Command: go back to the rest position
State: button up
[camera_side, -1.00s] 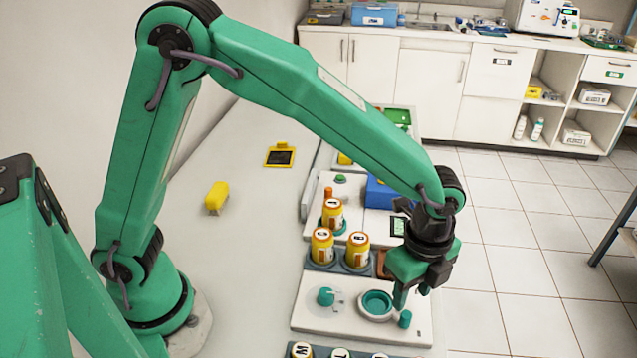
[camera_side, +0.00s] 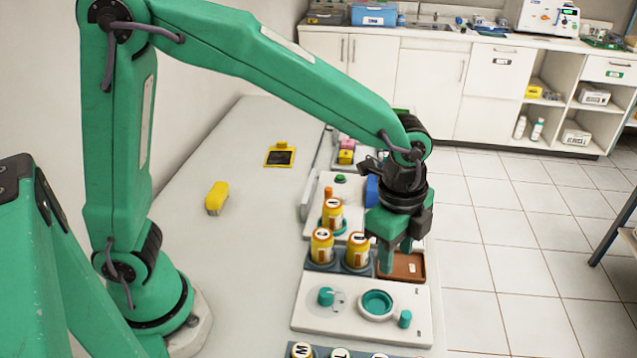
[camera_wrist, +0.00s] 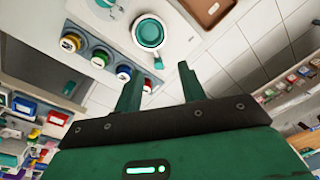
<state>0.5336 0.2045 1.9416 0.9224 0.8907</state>
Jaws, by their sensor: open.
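My gripper (camera_side: 394,262) hangs fingers-down over the near edge of the brown tray (camera_side: 415,268), close to the right of the yellow jars. In the wrist view its two green fingers (camera_wrist: 160,88) stand apart with nothing between them. Two yellow jars (camera_side: 322,246) with numbered white lids stand side by side left of my gripper, and another yellow jar (camera_side: 332,213) stands behind them. In front of my gripper lies the white device (camera_side: 345,308) with a teal ring well (camera_side: 376,302) and teal knobs.
A yellow block (camera_side: 216,198) and a yellow-framed dark pad (camera_side: 280,156) lie on the white table (camera_side: 240,270). More lidded jars (camera_side: 301,350) stand at the front edge. The table's left side is largely clear. Tiled floor (camera_side: 520,280) lies to the right.

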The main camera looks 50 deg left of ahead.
jog(key=s+a+r+n+t, duration=0.2)
jog(key=s+a+r+n, duration=0.2)
jog(key=s+a+n, duration=0.2)
jog(key=s+a+r+n+t, duration=0.3)
jog(key=s+a+r+n, duration=0.2)
jog(key=a+n, duration=0.5)
jog(key=s+a, duration=0.2)
jog(key=a, duration=0.3)
jog(key=shift+r, duration=0.15)
jog(key=shift+s, duration=0.1)
dwell(0.7)
